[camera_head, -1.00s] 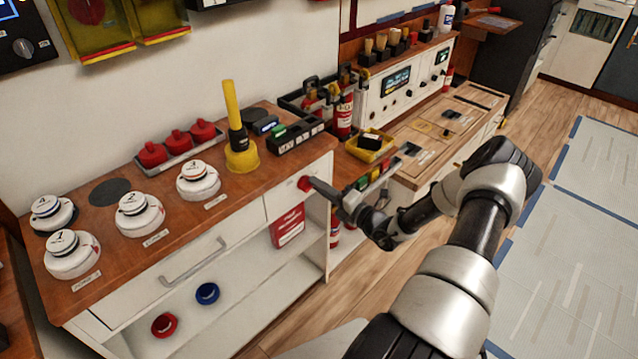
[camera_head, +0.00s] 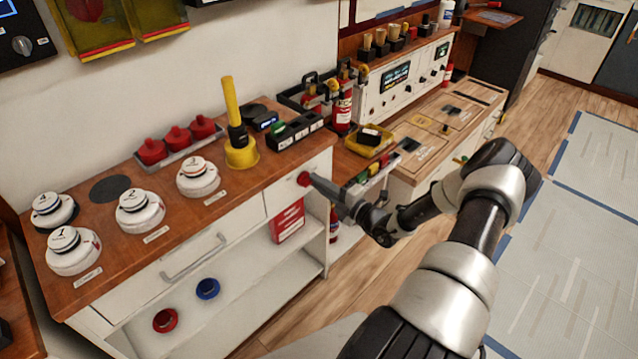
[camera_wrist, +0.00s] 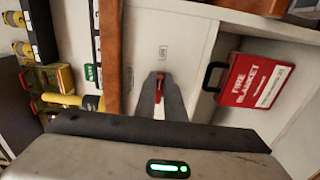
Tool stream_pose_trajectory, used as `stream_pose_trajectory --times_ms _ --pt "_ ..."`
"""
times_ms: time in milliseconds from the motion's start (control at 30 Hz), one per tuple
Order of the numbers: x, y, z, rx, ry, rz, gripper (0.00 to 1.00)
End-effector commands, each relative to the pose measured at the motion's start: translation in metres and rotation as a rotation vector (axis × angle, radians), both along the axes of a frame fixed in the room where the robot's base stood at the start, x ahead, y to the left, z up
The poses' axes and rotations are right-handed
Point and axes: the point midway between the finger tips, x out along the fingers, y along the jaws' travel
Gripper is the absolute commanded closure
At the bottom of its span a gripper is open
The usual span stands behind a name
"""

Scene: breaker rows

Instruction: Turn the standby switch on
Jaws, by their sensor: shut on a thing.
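A small red switch (camera_head: 303,179) sits on the white front panel of the wooden-topped cabinet, near its right end. My gripper (camera_head: 312,182) reaches it from the right, with its fingertips at the switch. In the wrist view, the two grey fingers of my gripper (camera_wrist: 160,90) are shut on the red switch (camera_wrist: 159,84), one on each side. Most of the switch is hidden between the fingers. A small label (camera_wrist: 163,53) is on the panel by the switch, too small to read.
A drawer handle (camera_head: 194,259) is to the left. Open floor lies right.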

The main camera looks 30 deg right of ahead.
Motion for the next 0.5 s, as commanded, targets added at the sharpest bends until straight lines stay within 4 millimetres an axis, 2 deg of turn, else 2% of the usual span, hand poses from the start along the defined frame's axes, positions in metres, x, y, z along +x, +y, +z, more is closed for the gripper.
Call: stream_pose_trajectory --times_ms 67,100,200,500 --pt "-0.0008 0.0004 -0.001 0.002 0.003 0.0 1.0" --pt "-0.0008 0.0004 -0.0011 0.002 0.003 0.0 0.86" --pt "-0.0006 0.0003 -0.0008 0.001 0.003 0.0 0.72" --pt "-0.0014 -0.0005 -0.0002 0.0 0.001 0.0 0.72"
